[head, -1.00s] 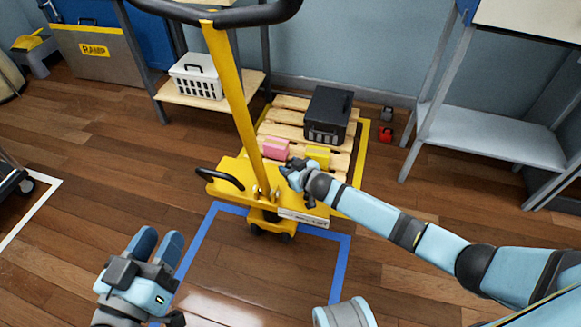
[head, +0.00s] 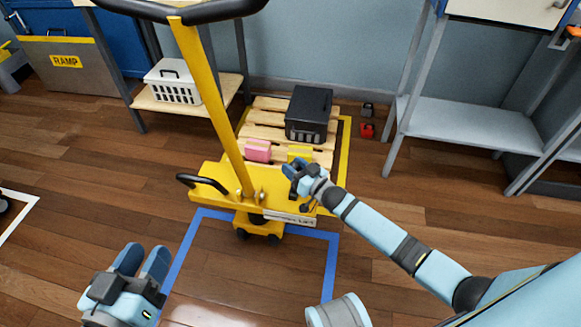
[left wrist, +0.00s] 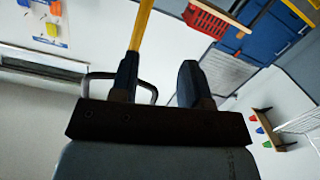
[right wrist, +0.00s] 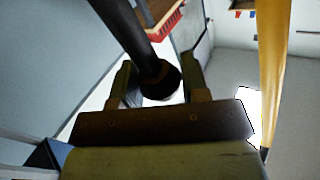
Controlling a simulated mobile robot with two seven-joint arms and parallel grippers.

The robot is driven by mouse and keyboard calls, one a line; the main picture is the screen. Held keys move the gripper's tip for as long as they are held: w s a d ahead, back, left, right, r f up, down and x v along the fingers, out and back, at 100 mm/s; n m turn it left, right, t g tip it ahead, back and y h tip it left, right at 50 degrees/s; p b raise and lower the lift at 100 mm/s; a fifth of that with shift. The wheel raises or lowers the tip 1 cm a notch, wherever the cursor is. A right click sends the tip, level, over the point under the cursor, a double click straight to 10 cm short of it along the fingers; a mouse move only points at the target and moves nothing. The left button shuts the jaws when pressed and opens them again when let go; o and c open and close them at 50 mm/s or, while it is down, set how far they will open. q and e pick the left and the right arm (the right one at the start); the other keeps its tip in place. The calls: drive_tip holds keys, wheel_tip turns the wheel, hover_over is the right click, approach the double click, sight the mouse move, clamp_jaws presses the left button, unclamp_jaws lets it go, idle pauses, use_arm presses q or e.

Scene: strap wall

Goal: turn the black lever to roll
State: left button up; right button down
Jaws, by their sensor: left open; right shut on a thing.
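The yellow pallet jack (head: 212,182) stands with its tall yellow bar leaning up to a black grip at the top. A black lever (right wrist: 128,30) with a round end lies between my right fingers in the right wrist view. My right gripper (head: 293,170) is shut on it at the right side of the jack's yellow body; it hides most of the lever in the head view. A pale label plate (head: 290,217) is below, its text too small to read. My left gripper (head: 143,258) is open and empty, low at the left, apart from the jack.
A wooden pallet (head: 270,117) behind the jack carries a black crate (head: 308,113), a pink block (head: 258,150) and a yellow block. A black loop handle (head: 203,181) sticks out left of the jack. Blue floor tape (head: 183,250) surrounds its front. Shelves stand on both sides.

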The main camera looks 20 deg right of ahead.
drive_tip(key=c, duration=0.6)
unclamp_jaws()
drive_tip(key=shift+c, duration=0.2)
drive_tip(key=shift+s+d, duration=0.1)
drive_tip(key=shift+s, duration=0.2)
use_arm(q)
wheel_tip(320, 180, up, 7)
drive_tip(key=t+p, duration=0.3)
drive_tip(key=p, duration=0.1)
drive_tip(key=shift+a+n+p, duration=0.25)
drive_tip(key=shift+n+p, duration=0.05)
drive_tip(key=shift+n, duration=0.1)
use_arm(e)
drive_tip(key=v, duration=1.3)
use_arm(q)
drive_tip(key=shift+s+f, duration=0.1)
use_arm(e)
drive_tip(key=shift+s, duration=0.15)
